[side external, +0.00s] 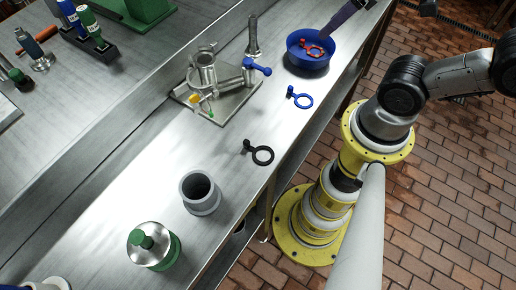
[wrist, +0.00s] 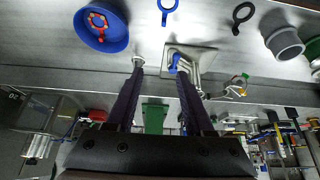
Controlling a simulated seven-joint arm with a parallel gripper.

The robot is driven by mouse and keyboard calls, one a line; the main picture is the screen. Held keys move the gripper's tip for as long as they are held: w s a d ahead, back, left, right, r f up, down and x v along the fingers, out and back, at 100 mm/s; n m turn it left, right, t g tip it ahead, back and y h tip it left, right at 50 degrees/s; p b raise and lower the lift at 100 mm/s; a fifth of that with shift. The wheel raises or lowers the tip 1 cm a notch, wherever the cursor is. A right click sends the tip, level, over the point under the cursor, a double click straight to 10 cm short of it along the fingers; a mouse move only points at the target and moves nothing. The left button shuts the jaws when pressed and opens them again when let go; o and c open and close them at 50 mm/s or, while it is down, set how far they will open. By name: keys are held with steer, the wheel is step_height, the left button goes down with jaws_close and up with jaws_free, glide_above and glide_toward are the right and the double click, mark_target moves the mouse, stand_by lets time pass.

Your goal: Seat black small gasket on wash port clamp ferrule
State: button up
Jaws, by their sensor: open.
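The black gasket (side external: 262,155), a ring with a small tab, lies flat on the steel bench; it also shows at the top of the wrist view (wrist: 241,14). The steel valve assembly (side external: 207,75) stands on a square plate, with upright tube ends, a blue handle and yellow and green parts. It also shows in the wrist view (wrist: 185,60). I cannot tell which tube end is the wash port ferrule. My gripper (wrist: 158,68) is open and empty, its dark fingers apart. In the side view, a dark purple finger (side external: 338,21) is above the blue bowl, away from the black gasket.
A blue bowl (side external: 311,64) holds a red gasket (side external: 312,47). A blue gasket (side external: 301,99) lies between bowl and black gasket. A grey cup (side external: 200,195) and a green-and-steel canister (side external: 153,247) stand nearer the camera. A steel post (side external: 253,40) stands behind the valve. Bench around the black gasket is clear.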

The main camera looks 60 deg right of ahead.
steer(key=n+g, duration=0.6)
steer(key=n, duration=1.2)
glide_above(247, 141)
step_height(247, 141, down, 7)
step_height(247, 141, down, 13)
steer(key=shift+f, duration=0.2)
jaws_close()
